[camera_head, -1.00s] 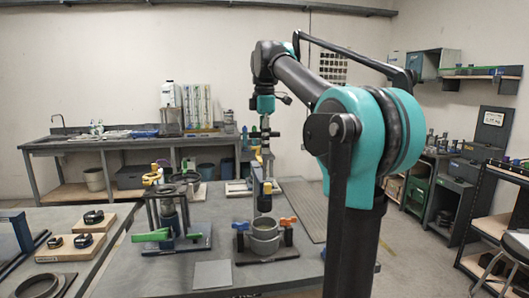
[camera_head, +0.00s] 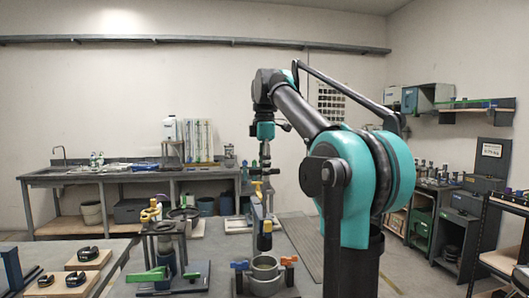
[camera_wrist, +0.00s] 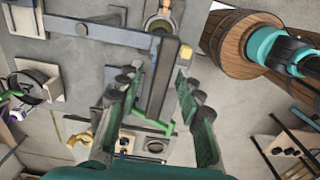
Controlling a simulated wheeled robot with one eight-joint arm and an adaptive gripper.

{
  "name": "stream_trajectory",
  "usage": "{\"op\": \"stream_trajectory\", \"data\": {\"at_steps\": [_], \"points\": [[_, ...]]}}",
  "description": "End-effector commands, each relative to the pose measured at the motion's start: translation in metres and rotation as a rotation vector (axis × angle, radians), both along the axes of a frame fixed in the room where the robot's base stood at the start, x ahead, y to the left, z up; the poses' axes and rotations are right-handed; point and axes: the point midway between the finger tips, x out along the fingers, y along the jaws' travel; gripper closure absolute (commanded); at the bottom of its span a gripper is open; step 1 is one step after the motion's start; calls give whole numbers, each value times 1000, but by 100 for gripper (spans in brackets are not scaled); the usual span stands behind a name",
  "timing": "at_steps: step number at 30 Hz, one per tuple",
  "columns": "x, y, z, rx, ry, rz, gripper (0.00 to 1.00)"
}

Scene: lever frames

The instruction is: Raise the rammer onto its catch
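The rammer, a grey upright rod with a yellow block (camera_head: 266,227), stands above a round metal mould (camera_head: 265,268) on a dark base with blue and orange clamps. A yellow piece (camera_head: 257,187) shows near its top. In the wrist view, a grey bar (camera_wrist: 158,85) runs between the fingers of my gripper (camera_wrist: 160,105), with a small yellow part (camera_wrist: 185,52) near its far end. The fingers are open, one on each side of the bar; I cannot tell whether either touches it. In the head view my gripper is above the rammer, its fingertips hard to make out. The catch is not clear.
A dark stand with a green lever (camera_head: 147,275) is close on the left of the rammer. Wooden boards with black parts (camera_head: 88,259) lie further left. A sink bench (camera_head: 100,176) lines the back wall. In the wrist view, a wooden barrel-like thing (camera_wrist: 235,45) is at upper right.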

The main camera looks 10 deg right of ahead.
Motion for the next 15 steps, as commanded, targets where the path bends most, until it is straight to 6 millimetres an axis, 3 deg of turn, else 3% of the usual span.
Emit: {"op": "stream_trajectory", "data": {"at_steps": [9, 15], "points": [[1, 0, 58, 0, 0, 0, 64], [1, 0, 80, 0, 0, 0, 64]]}}
